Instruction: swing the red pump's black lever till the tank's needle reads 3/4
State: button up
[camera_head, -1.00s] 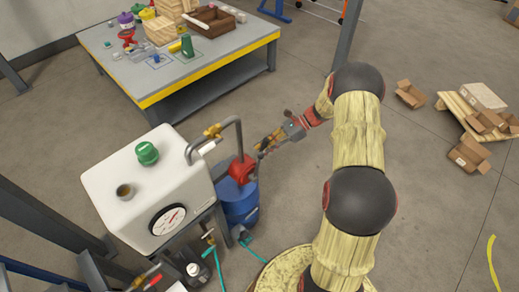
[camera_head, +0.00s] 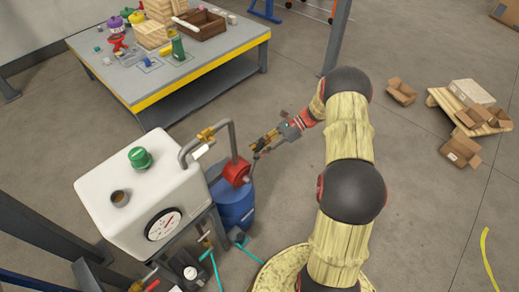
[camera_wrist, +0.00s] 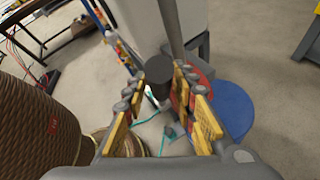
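The red pump (camera_head: 237,171) sits on top of a blue drum (camera_head: 236,207), right of the white tank (camera_head: 140,190). The tank's round gauge (camera_head: 163,224) faces front; its needle is too small to read exactly. My gripper (camera_head: 262,143) is up and to the right of the pump. In the wrist view the black lever's end (camera_wrist: 158,72) lies between the tips of my gripper (camera_wrist: 159,88). The fingers stand apart around it, with a narrow gap seeming to show; contact is unclear. The pump's red body (camera_wrist: 201,82) is just beyond the right finger.
A grey pipe (camera_head: 232,138) with a brass valve rises between tank and pump. A workbench (camera_head: 190,75) with a yellow edge stands behind. Teal hoses (camera_head: 250,254) lie on the floor by the drum. Cardboard boxes (camera_head: 460,148) are far right; floor between is clear.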

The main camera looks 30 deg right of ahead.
jog(key=shift+o, duration=1)
jog(key=v, duration=1.2)
dwell(0.5)
